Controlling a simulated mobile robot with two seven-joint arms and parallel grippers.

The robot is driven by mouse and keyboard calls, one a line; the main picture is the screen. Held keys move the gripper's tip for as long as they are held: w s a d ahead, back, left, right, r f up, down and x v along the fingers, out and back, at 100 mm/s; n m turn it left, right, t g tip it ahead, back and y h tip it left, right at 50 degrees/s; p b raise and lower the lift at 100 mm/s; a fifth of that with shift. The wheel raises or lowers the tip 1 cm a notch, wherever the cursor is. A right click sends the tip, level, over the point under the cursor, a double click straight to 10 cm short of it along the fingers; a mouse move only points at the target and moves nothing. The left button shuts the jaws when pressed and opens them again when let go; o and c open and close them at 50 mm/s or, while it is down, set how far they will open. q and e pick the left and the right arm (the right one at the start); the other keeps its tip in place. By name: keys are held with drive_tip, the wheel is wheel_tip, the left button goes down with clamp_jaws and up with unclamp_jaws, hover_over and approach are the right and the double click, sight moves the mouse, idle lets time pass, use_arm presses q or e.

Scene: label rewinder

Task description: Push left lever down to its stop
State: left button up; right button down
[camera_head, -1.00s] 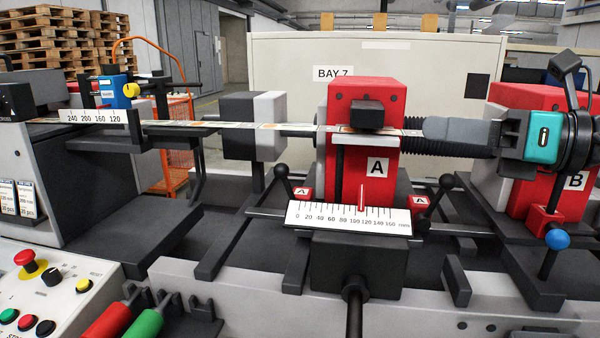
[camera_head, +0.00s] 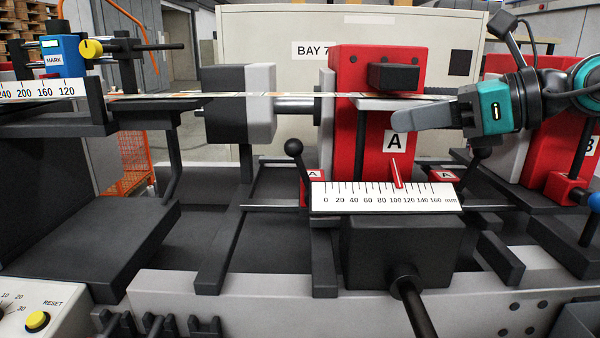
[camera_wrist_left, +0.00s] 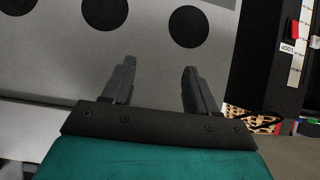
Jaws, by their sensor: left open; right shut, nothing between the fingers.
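The left lever (camera_head: 294,148) is a thin black rod with a ball knob. It leans up and to the left from a small red block marked A, left of the scale in the head view. The right lever (camera_head: 473,156) leans up and to the right on the scale's other side, below my right wrist. My right gripper (camera_head: 398,122) is shut and empty. It points left in front of the red A unit (camera_head: 345,110), well to the right of the left lever's knob. My left gripper (camera_wrist_left: 158,68) is open and empty in the left wrist view, over a grey panel with round black spots.
A white millimetre scale (camera_head: 385,198) with a red pointer sits in front of the A unit. A black box (camera_head: 400,250) with a rod is below it. A dark grey block with a light face (camera_head: 240,103) stands left. The space above the left knob looks clear.

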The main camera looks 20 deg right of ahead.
drive_tip(key=f, duration=0.1)
drive_tip(key=f+b, duration=0.1)
drive_tip(key=shift+s+d+f+b, duration=0.25)
drive_tip(key=shift+f+b, duration=0.05)
drive_tip(key=shift+f, duration=0.3)
use_arm(q)
drive_tip(key=shift+w+d+f, duration=0.1)
drive_tip(key=shift+d+f, duration=0.45)
drive_tip(key=shift+f, duration=0.3)
drive_tip(key=shift+r, duration=0.1)
use_arm(e)
drive_tip(key=shift+w+a, duration=0.35)
drive_tip(key=p, duration=0.3)
approach(302, 151)
drive_tip(key=x, duration=0.4)
drive_tip(key=shift+w+a+f, duration=0.2)
drive_tip(key=shift+a, duration=0.1)
drive_tip(key=shift+w+a+f, duration=0.1)
drive_tip(key=shift+w+a, duration=0.35)
use_arm(q)
drive_tip(key=shift+s+a+r, duration=0.4)
drive_tip(key=shift+a+r, duration=0.1)
drive_tip(key=shift+a, duration=0.25)
use_arm(e)
drive_tip(key=shift+w+a, duration=0.1)
drive_tip(key=shift+w, duration=0.05)
